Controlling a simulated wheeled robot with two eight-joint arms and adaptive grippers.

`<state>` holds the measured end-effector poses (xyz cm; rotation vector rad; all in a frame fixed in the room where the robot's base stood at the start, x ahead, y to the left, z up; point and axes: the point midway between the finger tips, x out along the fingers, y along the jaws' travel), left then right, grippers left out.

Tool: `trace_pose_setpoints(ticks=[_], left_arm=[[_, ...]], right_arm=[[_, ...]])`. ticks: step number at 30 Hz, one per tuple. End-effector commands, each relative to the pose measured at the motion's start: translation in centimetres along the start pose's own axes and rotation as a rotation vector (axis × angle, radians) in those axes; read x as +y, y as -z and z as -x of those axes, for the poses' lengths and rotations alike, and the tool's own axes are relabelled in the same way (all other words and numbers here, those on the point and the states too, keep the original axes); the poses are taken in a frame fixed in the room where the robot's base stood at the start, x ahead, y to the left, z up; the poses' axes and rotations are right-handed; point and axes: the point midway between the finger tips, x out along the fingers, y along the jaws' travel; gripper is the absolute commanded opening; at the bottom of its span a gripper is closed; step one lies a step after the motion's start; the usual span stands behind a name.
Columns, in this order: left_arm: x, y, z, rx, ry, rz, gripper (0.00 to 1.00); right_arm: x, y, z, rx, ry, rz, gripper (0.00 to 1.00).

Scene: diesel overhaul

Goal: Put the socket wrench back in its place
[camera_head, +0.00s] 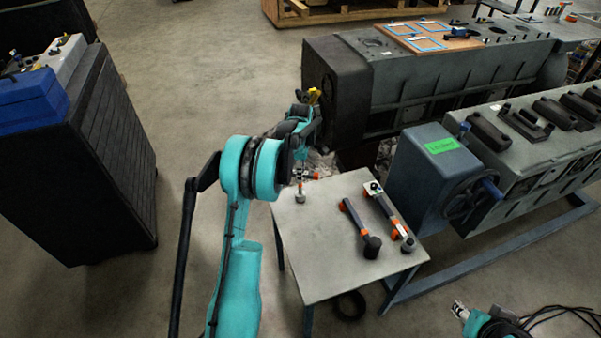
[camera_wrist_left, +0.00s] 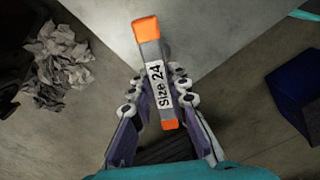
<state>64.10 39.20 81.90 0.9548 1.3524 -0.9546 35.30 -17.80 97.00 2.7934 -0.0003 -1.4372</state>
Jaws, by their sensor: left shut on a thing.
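My left gripper (camera_head: 302,173) is above the far left corner of the small grey table (camera_head: 325,265). It is shut on a socket wrench (camera_head: 300,196), which hangs down with its grey socket end low, over or at the table top; I cannot tell if they touch. In the left wrist view the wrench (camera_wrist_left: 159,85) sits between the fingers, with orange ends and a "Size 24" label. Two other tools lie on the table: one with an orange end and black head (camera_head: 361,229), and one with a white label and orange parts (camera_head: 391,216). My right gripper (camera_head: 460,310) is at the lower right, its fingers unclear.
A blue-grey engine block with a handwheel (camera_head: 470,197) stands right of the table, and a darker one (camera_head: 420,75) behind it. A black cabinet (camera_head: 90,150) is at the left. Crumpled paper (camera_wrist_left: 62,60) lies on the floor. The table's front left is clear.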

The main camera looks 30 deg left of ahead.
Motion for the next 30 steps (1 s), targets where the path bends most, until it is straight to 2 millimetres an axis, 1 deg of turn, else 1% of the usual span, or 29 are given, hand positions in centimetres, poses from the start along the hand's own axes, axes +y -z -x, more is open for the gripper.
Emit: trace_pose_setpoints(ticks=[10,11,12,13,19,20,21,22,23,30], left_arm=[[0.0,0.0,-1.4,0.000,0.000,0.000,0.00],[0.0,0.0,-1.3,0.000,0.000,0.000,0.24],[0.0,0.0,-1.2,0.000,0.000,0.000,0.34],[0.0,0.0,-1.2,0.000,0.000,0.000,0.40],[0.0,0.0,-1.2,0.000,0.000,0.000,0.40],[0.0,0.0,-1.3,0.000,0.000,0.000,0.43],[0.0,0.0,-1.3,0.000,0.000,0.000,0.53],[0.0,0.0,-1.3,0.000,0.000,0.000,0.61],[0.0,0.0,-1.3,0.000,0.000,0.000,0.64],[0.0,0.0,-1.2,0.000,0.000,0.000,0.64]], right_arm=[[0.0,-0.5,-0.7,0.000,0.000,0.000,0.39],[0.0,-0.5,-0.7,0.000,0.000,0.000,0.39],[0.0,-0.5,-0.7,0.000,0.000,0.000,0.39],[0.0,-0.5,-0.6,0.000,0.000,0.000,0.39],[0.0,-0.5,-0.6,0.000,0.000,0.000,0.39],[0.0,-0.5,-0.6,0.000,0.000,0.000,0.39],[0.0,-0.5,-0.6,0.000,0.000,0.000,0.39],[0.0,-0.5,-0.6,0.000,0.000,0.000,0.39],[0.0,-0.5,-0.6,0.000,0.000,0.000,0.39],[0.0,-0.5,-0.6,0.000,0.000,0.000,0.39]])
